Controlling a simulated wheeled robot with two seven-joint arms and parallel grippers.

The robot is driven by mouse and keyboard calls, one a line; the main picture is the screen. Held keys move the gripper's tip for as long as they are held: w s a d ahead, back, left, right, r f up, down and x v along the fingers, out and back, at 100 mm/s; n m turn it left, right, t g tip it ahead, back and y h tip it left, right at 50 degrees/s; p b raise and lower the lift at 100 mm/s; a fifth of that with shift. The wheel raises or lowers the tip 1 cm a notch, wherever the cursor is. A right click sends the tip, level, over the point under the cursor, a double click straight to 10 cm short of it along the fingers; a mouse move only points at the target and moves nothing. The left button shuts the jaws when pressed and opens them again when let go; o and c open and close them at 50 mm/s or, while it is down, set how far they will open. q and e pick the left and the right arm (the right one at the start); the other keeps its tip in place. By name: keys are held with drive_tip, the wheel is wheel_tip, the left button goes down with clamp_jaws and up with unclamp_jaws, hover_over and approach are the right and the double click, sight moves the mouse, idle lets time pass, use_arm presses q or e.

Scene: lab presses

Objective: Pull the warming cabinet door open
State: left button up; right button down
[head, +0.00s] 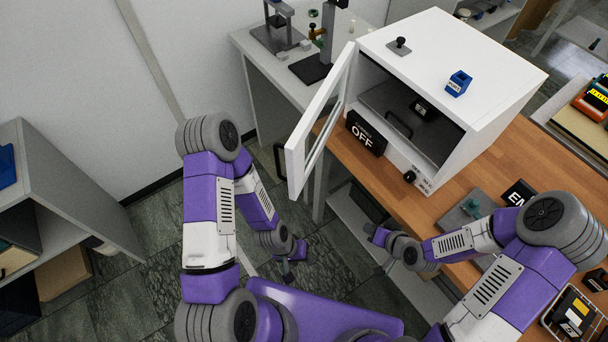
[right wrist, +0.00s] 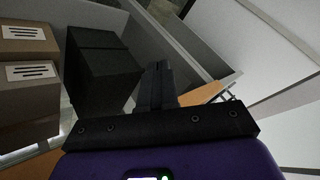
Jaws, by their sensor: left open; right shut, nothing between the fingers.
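The white warming cabinet (head: 480,95) stands on the wooden bench. Its door (head: 318,120) is swung wide open to the left, and the interior with a dark tray is visible. A dark handle (head: 280,162) shows on the outer edge of the door. My left gripper (head: 286,270) is open, below the door and apart from it; its fingers are small in the head view. My right gripper (head: 386,266) is in front of the bench, away from the door. In the right wrist view its fingers (right wrist: 158,86) are shut with nothing between them.
A black sign reading OFF (head: 365,133) stands by the cabinet's opening. A blue block (head: 458,83) and a dark knob piece (head: 400,46) are on its top. A grey shelf unit (head: 62,185) stands at left. Cartons (right wrist: 27,85) and a black box (right wrist: 98,80) show in the right wrist view.

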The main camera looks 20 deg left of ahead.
drive_tip(key=w+a+r+n+t+y+b, duration=0.1)
drive_tip(key=w+r+n+t+y, duration=0.1)
drive_tip(key=r, duration=0.3)
drive_tip(key=w+a+r+n+t+y, duration=0.1)
drive_tip(key=w+r+n+y, duration=0.15)
drive_tip(key=r, duration=0.25)
wheel_tip(320, 180, up, 10)
drive_tip(key=s+a+n+g+y+b, duration=0.2)
drive_tip(key=s+n+y, duration=0.1)
drive_tip(key=n+y, duration=0.3)
drive_tip(key=n+g+b, duration=0.4)
drive_tip(key=n+g, duration=0.1)
drive_tip(key=n, duration=0.1)
approach(296, 174)
drive_tip(key=shift+y, duration=0.45)
drive_tip(key=a, duration=0.4)
drive_tip(key=a+f, duration=0.1)
drive_tip(key=shift+w+a, duration=0.4)
drive_tip(key=shift+w+a+t, duration=0.1)
drive_tip(key=shift+a+t, duration=0.2)
drive_tip(key=shift+a, duration=0.2)
